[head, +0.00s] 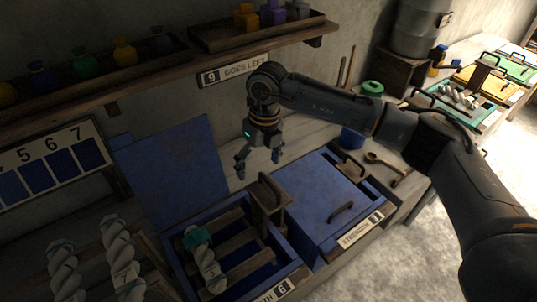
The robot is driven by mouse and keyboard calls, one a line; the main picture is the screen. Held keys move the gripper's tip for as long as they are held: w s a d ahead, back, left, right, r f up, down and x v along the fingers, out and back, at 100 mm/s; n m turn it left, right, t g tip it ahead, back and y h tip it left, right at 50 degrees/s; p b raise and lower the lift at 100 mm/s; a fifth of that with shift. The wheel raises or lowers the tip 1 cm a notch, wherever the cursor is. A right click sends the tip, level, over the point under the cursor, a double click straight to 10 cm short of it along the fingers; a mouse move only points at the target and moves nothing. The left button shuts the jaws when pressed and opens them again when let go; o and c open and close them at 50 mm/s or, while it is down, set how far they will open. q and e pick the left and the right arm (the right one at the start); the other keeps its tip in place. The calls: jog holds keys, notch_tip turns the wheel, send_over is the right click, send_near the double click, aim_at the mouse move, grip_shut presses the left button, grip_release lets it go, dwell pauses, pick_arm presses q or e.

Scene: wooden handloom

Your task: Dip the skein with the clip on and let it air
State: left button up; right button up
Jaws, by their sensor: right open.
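A white twisted skein (207,272) lies in the open blue vat at the lower middle, by its dark wooden slats (245,268). A teal clip (196,239) sits on its upper end. I cannot tell whether the skein is wet. My right gripper (259,162) hangs above and behind the vat, with its fingers apart and nothing between them. It is clear of the skein and clip. The vat's blue lid (178,168) stands open behind it. My left gripper is not in view.
A closed blue vat lid (318,205) with a handle lies to the right. Two more skeins, one (120,252) near the left edge, stand at lower left. A shelf (90,85) with bottles runs above. Coloured trays (488,85) are at far right.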

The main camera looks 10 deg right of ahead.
aim_at(269, 181)
jog(key=d, duration=0.1)
jog(key=w+d+r+h, duration=0.1)
jog(key=shift+d, duration=0.35)
jog(key=shift+d+f, duration=0.1)
jog(key=shift+f, duration=0.2)
notch_tip(269, 181, down, 9)
jog(key=b, duration=0.4)
jog(key=shift+f, duration=0.15)
jog(key=shift+f+b, duration=0.3)
jog(key=shift+b, duration=0.25)
grip_shut()
